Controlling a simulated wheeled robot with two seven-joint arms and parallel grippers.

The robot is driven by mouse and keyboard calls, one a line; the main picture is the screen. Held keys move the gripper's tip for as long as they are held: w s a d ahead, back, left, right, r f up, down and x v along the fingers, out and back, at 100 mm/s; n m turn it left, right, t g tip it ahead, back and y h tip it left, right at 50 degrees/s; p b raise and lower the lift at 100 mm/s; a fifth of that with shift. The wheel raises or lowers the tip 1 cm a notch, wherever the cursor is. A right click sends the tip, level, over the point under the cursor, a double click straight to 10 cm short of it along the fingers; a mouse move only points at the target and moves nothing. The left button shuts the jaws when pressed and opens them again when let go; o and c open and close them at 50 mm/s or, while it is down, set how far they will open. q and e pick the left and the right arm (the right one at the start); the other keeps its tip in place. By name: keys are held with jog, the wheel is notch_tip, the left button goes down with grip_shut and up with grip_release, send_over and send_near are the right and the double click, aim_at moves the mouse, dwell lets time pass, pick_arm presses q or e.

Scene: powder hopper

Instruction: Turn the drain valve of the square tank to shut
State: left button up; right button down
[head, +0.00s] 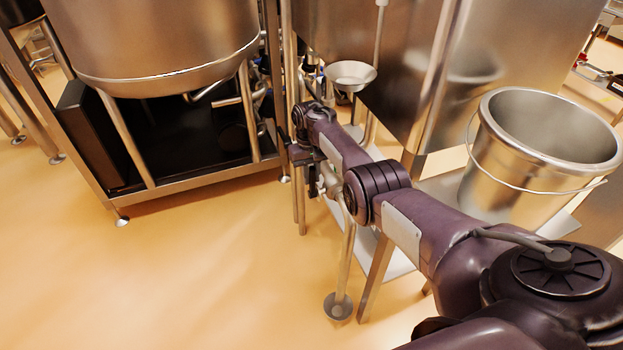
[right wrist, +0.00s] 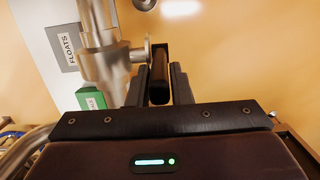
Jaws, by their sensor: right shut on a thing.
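The square tank (head: 400,60) is a shiny steel box at the upper right of the head view. The drain valve (head: 331,180) is a steel fitting on a pipe below it, partly hidden by my right arm. In the right wrist view the valve body (right wrist: 106,68) stands left of the fingers, with a dark handle (right wrist: 159,75) beside it. My right gripper (right wrist: 158,88) is shut on this handle, one finger on each side. In the head view the right gripper (head: 313,182) is small and dark, at the valve. My left gripper is not in view.
A steel bucket (head: 545,145) stands on the right. A round vessel (head: 155,45) on a frame is at the left. A small funnel (head: 351,75) hangs above my arm. A "FLOATS" label (right wrist: 62,46) and a green tag (right wrist: 91,97) are near the valve. Floor at the lower left is clear.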

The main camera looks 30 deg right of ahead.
jog(key=shift+w+d+r, duration=0.15)
jog(key=shift+w+r, duration=0.25)
jog(key=c, duration=1.7)
grip_release()
jog(key=o, duration=0.4)
jog(key=shift+w+f, duration=0.35)
jog(key=shift+f, duration=0.15)
jog(key=shift+s+r, duration=0.15)
jog(key=shift+s, duration=0.1)
jog(key=shift+r, duration=0.3)
notch_tip(320, 180, up, 7)
jog(key=w, duration=0.1)
jog(key=shift+f, duration=0.15)
jog(key=shift+d, duration=0.1)
